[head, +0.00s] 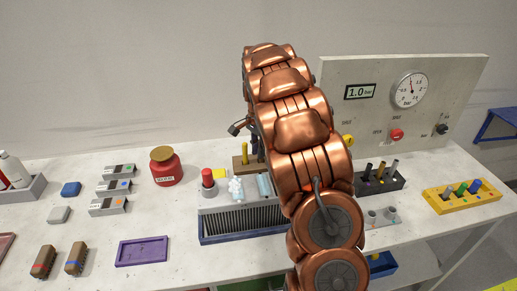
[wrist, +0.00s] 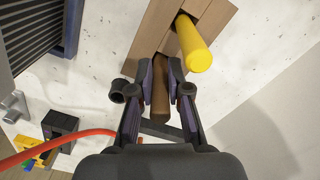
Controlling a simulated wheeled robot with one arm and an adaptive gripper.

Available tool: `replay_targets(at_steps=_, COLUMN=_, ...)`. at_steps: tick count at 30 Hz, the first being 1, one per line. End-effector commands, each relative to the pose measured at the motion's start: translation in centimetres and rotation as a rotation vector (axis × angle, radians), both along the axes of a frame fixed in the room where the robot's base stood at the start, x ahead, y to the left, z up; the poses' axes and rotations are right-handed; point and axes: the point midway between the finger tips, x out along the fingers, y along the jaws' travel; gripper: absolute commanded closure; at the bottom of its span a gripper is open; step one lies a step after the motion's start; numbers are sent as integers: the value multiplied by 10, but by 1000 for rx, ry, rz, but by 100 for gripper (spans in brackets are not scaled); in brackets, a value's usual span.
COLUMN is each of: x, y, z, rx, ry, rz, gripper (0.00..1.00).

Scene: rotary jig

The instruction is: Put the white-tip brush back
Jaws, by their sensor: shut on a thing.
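A wooden block (wrist: 152,32) with slots stands on the table. In the head view the block (head: 240,165) is behind the ribbed bin, partly hidden by my arm. A yellow handle (wrist: 194,44) stands up from it and also shows in the head view (head: 245,151). My gripper (wrist: 160,91) is shut on a brown handle (wrist: 160,104), likely the brush, beside the yellow one. The lower end of the brown handle is hidden, so its tip colour and whether it is seated in a slot cannot be told.
A ribbed bin (head: 240,222) with bottles and a red-capped item stands in front of the block. A gauge panel (head: 455,75) stands behind to the right. A dark holder (head: 395,185) and yellow rack (head: 460,199) are at right. An orange cable (wrist: 60,143) crosses the wrist view.

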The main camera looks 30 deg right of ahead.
Motion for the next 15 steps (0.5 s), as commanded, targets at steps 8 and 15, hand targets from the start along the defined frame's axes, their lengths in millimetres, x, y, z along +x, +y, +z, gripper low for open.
replay_targets(at_steps=8, x=0, y=0, z=-5, rx=0, ry=-1, rz=-1, gripper=100)
replay_targets(at_steps=15, x=0, y=0, z=-7, rx=-1, ry=-1, rz=-1, gripper=74)
